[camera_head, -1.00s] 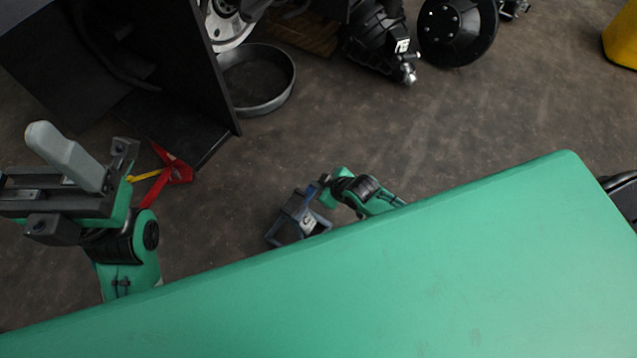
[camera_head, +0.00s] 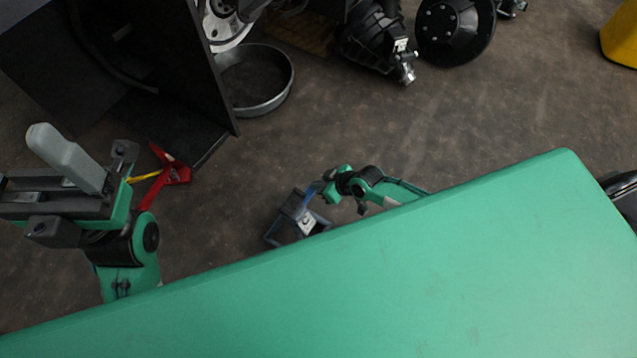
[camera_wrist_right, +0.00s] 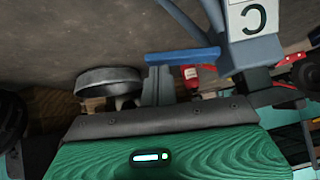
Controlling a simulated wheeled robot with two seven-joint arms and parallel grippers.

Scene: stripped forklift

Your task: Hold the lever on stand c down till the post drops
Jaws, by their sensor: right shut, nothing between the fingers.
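Stand c (camera_head: 284,231), a dark grey box-like frame with a pale label (camera_head: 307,222), stands on the floor just beyond the green surface's edge. A blue bar (camera_wrist_right: 193,55), which looks like the lever, crosses in front of my right gripper (camera_wrist_right: 158,72). The fingers are shut and empty; their tips overlap the bar, but contact is unclear. In the head view my right gripper (camera_head: 318,188) is small beside the stand's top. My left gripper (camera_head: 62,190) is at far left; its jaw opening is unclear. I cannot single out the post.
A large green surface (camera_head: 400,275) fills the lower foreground. A red and yellow object (camera_head: 172,172) lies near my left arm. A round metal pan (camera_head: 258,100) and dark machine parts (camera_head: 375,40) are farther back. The middle floor is clear.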

